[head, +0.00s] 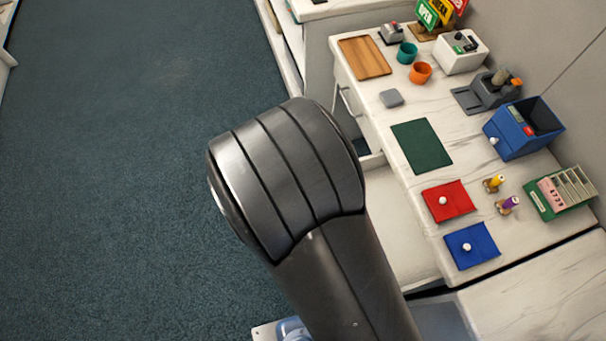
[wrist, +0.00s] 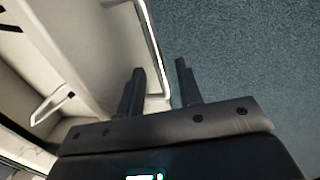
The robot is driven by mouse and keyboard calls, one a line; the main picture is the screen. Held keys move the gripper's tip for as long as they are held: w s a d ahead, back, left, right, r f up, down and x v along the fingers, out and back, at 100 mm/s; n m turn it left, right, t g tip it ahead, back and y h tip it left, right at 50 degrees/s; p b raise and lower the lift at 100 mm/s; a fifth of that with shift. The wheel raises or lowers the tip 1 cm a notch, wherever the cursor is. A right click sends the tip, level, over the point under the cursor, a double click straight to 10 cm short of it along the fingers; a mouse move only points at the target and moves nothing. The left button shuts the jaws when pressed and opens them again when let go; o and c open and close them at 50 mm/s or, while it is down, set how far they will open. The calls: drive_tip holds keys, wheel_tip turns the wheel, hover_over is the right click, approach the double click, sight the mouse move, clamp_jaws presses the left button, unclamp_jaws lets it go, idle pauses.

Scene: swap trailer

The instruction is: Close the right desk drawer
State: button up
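In the wrist view, a pale drawer or cabinet front (wrist: 105,60) carries a long metal bar handle (wrist: 153,45). My gripper (wrist: 160,66) is open, and the lower end of that handle shows between its two dark fingers. I cannot tell whether either finger touches it. In the head view, the white marbled desk (head: 385,120) stands on the right, with a metal handle (head: 347,101) on its front. My arm hides my gripper and much of the desk front there, so how far the right drawer stands out is unclear.
On the desktop are a wooden tray (head: 364,58), teal (head: 407,53) and orange (head: 420,73) cups, a green mat (head: 422,146), red (head: 448,202) and blue (head: 472,246) pouches and a blue bin (head: 523,128). Dark carpet (head: 110,150) on the left is clear.

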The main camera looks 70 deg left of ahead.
drive_tip(key=shift+f, duration=0.25)
drive_tip(key=shift+c, duration=0.4)
clamp_jaws()
